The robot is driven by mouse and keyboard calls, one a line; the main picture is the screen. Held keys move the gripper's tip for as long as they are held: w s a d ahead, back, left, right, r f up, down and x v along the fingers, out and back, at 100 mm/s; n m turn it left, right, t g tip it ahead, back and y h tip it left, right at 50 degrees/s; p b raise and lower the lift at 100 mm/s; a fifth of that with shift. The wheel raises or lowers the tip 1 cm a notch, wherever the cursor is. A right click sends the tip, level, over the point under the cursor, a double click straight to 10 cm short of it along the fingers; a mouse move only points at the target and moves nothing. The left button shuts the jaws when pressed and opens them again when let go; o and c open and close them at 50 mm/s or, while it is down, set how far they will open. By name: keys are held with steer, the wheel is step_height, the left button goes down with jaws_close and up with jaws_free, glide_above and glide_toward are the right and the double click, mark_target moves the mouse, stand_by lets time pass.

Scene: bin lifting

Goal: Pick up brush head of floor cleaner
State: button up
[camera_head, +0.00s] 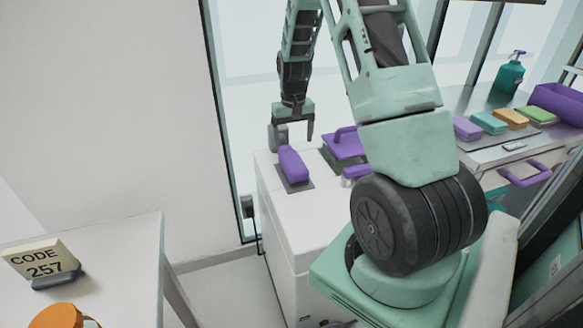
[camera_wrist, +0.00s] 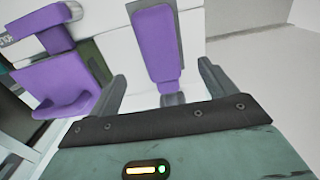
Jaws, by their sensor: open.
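An elongated purple piece (camera_head: 292,163) lies on a dark pad on the white cabinet. In the wrist view this purple piece (camera_wrist: 157,45) lies ahead of my gripper, between the lines of its two fingers, with a short dark part at its near end. A wider purple piece with a raised handle (camera_head: 345,143) rests on a green pad beside it; it also shows at the left of the wrist view (camera_wrist: 60,85). I cannot tell for sure which is the brush head. My gripper (camera_head: 294,135) is open and empty above the near purple piece; it also shows in the wrist view (camera_wrist: 161,86).
A small purple-topped item (camera_head: 354,173) sits beside the pads, partly hidden by my arm. At right, a counter (camera_head: 482,153) holds several coloured blocks, a teal spray bottle (camera_head: 509,75) and a purple bin (camera_head: 558,102). A white table (camera_head: 120,265) with a code sign (camera_head: 42,262) stands at left.

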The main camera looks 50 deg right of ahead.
mark_target(293, 160)
step_height(293, 160, down, 10)
steer(key=shift+f+p, duration=0.15)
steer(key=shift+p, duration=0.25)
steer(key=c, duration=1.2)
